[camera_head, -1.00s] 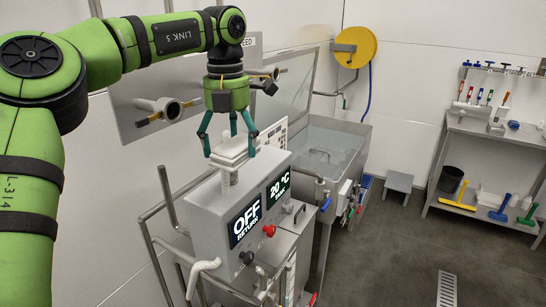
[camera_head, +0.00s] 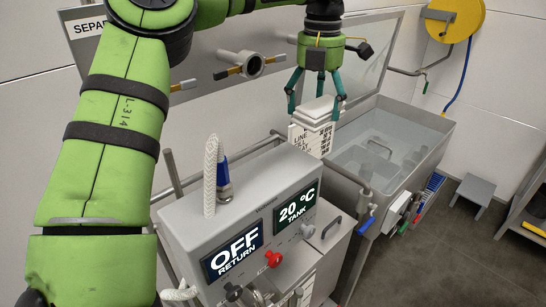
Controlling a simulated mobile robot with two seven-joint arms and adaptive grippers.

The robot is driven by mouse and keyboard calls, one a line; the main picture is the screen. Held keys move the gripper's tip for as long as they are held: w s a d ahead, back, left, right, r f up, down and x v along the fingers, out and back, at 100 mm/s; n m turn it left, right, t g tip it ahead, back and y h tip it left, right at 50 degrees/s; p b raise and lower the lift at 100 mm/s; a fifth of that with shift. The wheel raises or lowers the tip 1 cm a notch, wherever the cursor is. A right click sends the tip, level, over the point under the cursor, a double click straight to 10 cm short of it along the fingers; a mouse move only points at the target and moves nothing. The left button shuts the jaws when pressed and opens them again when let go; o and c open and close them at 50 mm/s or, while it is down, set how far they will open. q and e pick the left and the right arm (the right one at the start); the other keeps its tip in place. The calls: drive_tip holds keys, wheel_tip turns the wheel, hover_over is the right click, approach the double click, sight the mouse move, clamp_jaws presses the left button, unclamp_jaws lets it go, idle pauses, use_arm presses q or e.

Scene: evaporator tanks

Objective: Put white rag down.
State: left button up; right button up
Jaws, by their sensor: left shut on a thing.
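The white rag (camera_head: 319,108) is a folded, flat white stack in the head view. My left gripper (camera_head: 314,112) points down, with its teal fingers around the rag's sides, and is shut on it. The rag is held behind the grey control box and beside the near left end of the water-filled tank. Just below it is a white card with printed text (camera_head: 312,140); I cannot tell whether the rag touches it. My right gripper is not in view.
The grey control box (camera_head: 180,225) shows OFF and 20 °C, with a white braided hose (camera_head: 211,175) standing on top. The open tank (camera_head: 390,150) holds water. A grey step stool (camera_head: 474,192) stands on the floor at right. A yellow hose reel (camera_head: 455,18) hangs behind.

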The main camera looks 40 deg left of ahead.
sight(294, 116)
use_arm(q)
drive_tip(key=s, duration=0.1)
drive_tip(key=s+a+f, duration=0.2)
drive_tip(key=s, duration=0.1)
drive_tip(key=shift+f, duration=0.1)
drive_tip(key=s+a+f+p, duration=0.1)
drive_tip(key=s+a+f, duration=0.1)
drive_tip(key=s+a+f+p, duration=0.1)
drive_tip(key=s+a+f, duration=0.1)
drive_tip(key=s, duration=0.1)
drive_tip(key=shift+s+a, duration=0.15)
drive_tip(key=shift+s+f+p, duration=0.15)
drive_tip(key=shift+f+p, duration=0.1)
drive_tip(key=shift+p, duration=0.05)
wheel_tip(294, 116, down, 3)
drive_tip(key=shift+f+p, duration=0.15)
drive_tip(key=shift+p, duration=0.85)
drive_tip(key=shift+w+f, duration=0.2)
drive_tip(key=shift+f, duration=0.15)
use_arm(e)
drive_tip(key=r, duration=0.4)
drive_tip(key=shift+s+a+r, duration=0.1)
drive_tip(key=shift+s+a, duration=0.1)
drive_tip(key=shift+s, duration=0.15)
use_arm(q)
drive_tip(key=shift+s, duration=0.1)
